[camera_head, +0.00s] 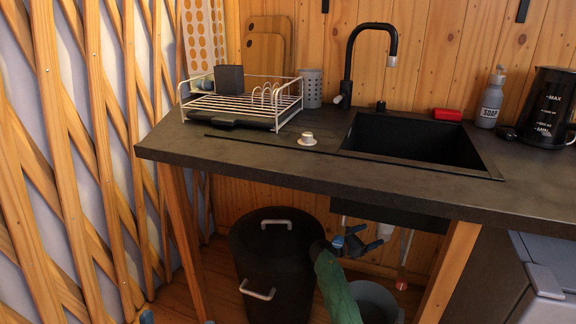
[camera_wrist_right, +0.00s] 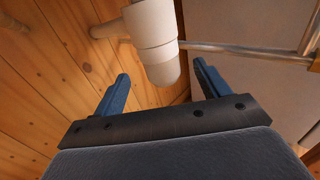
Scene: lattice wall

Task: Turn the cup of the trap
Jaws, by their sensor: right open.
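The trap is a pale pipe under the sink; its rounded white cup (camera_wrist_right: 160,62) hangs down in the right wrist view. A horizontal pipe leaves the trap to the left. My right gripper (camera_wrist_right: 161,78) is open, with one blue finger on each side of the cup's lower end in that view. In the head view, my right gripper (camera_head: 378,240) is under the counter, below the sink, and largely hides the trap. A small blue bit at the bottom left edge of the head view may be my left gripper (camera_head: 146,317).
The dark counter (camera_head: 240,170) with the black sink (camera_head: 420,140) lies above my right gripper. A black lidded bin (camera_head: 255,255) stands left of my right arm, and a grey bucket (camera_head: 378,298) is below it. Wooden legs flank this space.

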